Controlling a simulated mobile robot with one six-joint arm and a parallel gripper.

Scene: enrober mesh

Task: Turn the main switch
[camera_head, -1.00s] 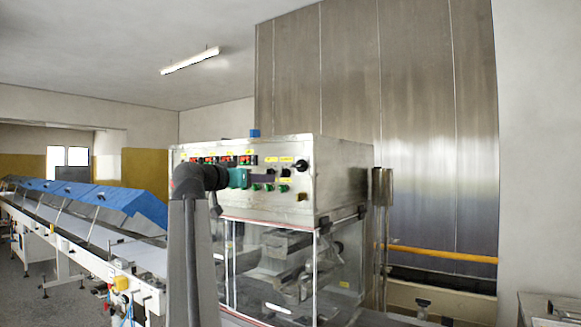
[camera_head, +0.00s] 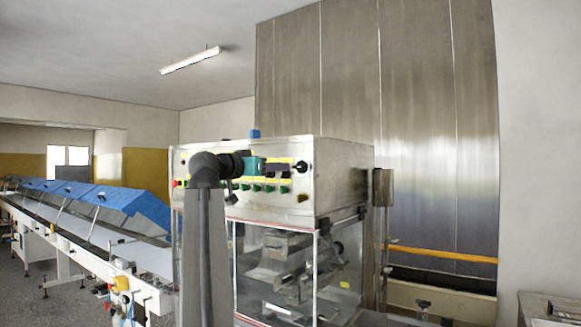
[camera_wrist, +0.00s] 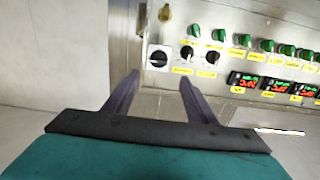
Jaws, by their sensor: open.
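The main switch is likely the black rotary knob on a pale square plate (camera_wrist: 158,58), at the left end of the panel in the wrist view. It shows in the head view (camera_head: 302,167) at the upper right of the machine's front panel. My gripper (camera_wrist: 160,76) is open, its two dark fingers pointing at the panel on either side of the knob's line. The knob shows uncovered beyond the fingertips; contact cannot be told. In the head view my gripper (camera_head: 287,169) is just left of the knob, and my arm hides part of the panel.
Two smaller black knobs (camera_wrist: 198,56) sit beside the switch. A row of green knobs (camera_wrist: 240,40) and red-lit displays (camera_wrist: 270,84) are close by. A clear-sided enclosure (camera_head: 340,270) lies below the panel. A conveyor with blue covers (camera_head: 125,205) runs at left.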

